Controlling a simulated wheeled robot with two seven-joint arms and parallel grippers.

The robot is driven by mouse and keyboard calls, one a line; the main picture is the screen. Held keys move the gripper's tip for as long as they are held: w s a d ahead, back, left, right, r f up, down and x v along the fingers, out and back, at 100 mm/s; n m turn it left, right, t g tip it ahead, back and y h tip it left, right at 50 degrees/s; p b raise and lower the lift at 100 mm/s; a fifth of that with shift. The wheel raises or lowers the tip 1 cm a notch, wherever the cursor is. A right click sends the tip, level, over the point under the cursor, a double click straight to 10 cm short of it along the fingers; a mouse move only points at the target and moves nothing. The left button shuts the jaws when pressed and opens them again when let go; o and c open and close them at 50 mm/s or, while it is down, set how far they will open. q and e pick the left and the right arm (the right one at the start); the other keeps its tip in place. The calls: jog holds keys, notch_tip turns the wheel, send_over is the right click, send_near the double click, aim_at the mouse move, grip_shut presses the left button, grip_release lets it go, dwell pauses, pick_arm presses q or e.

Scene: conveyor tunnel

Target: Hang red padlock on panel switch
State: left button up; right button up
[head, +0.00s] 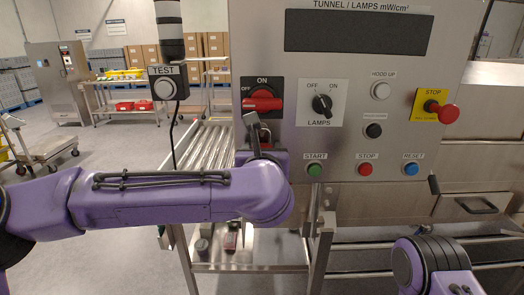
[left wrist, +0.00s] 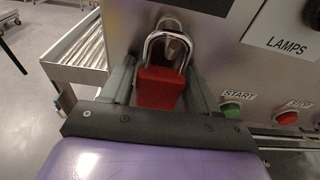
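The red padlock (left wrist: 160,88) stands between the fingers of my left gripper (left wrist: 163,80) in the left wrist view, its silver shackle pointing up close to the steel panel. The fingers appear to be closed on the sides of its body. In the head view the left gripper (head: 257,132) is just below the panel switch (head: 262,104), which has a red handle lying across a black plate marked ON. The padlock is mostly hidden there by the gripper. I cannot tell whether the shackle touches the switch. My right gripper is not in view.
The steel panel (head: 345,75) also carries a lamps knob (head: 322,103), a red stop button (head: 447,112) and START, STOP and RESET buttons below. A TEST lamp box (head: 166,86) stands left of the panel. A roller conveyor (head: 205,145) lies behind my left arm.

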pick_arm(q)
jog(key=shift+o, duration=1.3)
jog(key=shift+s, duration=0.15)
jog(key=s+r+b, duration=0.1)
jog(key=s+b, duration=0.3)
jog(key=s, duration=0.6)
jog(key=shift+r, duration=0.25)
